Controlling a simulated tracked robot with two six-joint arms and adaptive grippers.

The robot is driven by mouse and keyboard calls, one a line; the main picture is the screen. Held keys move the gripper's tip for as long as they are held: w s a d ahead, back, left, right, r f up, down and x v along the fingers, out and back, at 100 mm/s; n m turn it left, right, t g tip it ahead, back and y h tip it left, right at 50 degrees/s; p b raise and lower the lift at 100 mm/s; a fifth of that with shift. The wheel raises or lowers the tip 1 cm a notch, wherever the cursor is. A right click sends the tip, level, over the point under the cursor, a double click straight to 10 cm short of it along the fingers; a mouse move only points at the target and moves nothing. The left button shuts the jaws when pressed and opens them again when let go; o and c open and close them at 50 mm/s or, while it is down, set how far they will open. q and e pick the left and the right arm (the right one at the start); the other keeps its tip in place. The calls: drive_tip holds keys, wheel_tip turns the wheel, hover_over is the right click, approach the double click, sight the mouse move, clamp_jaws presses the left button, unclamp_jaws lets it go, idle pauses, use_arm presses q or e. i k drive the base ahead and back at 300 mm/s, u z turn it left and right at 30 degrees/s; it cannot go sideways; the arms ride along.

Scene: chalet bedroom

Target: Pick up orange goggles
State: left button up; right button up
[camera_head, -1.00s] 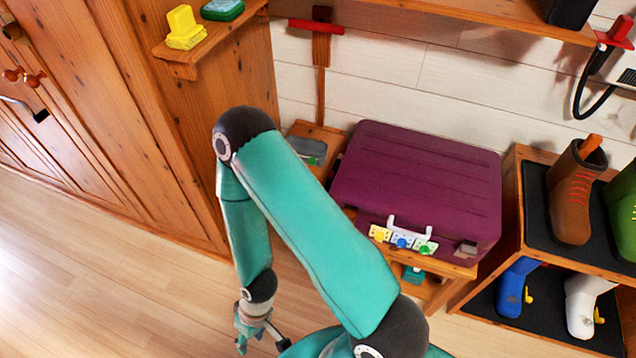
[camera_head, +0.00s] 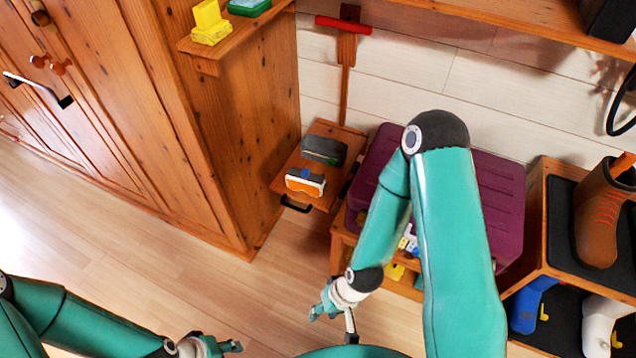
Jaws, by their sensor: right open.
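The orange goggles (camera_head: 304,184), with an orange lens and white frame, lie on a small wooden shelf (camera_head: 283,184) between the wardrobe and the purple suitcase. Dark grey goggles (camera_head: 324,150) lie just behind them. My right gripper (camera_head: 334,318) is open and empty, in front of and below the shelf, apart from the goggles. My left gripper (camera_head: 222,350) is at the bottom edge, partly cut off; its fingers are too small to judge.
A purple suitcase (camera_head: 497,190) sits on a wooden bench, partly hidden by my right arm. A boot rack (camera_head: 545,215) stands at right. A wooden wardrobe (camera_head: 232,130) stands left of the goggles. A black handle (camera_head: 296,204) juts below the shelf. The floor in front is clear.

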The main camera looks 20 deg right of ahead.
sight(315, 185)
drive_tip(key=z, duration=0.05)
drive_tip(key=i, duration=0.95)
drive_tip(key=u, duration=0.1)
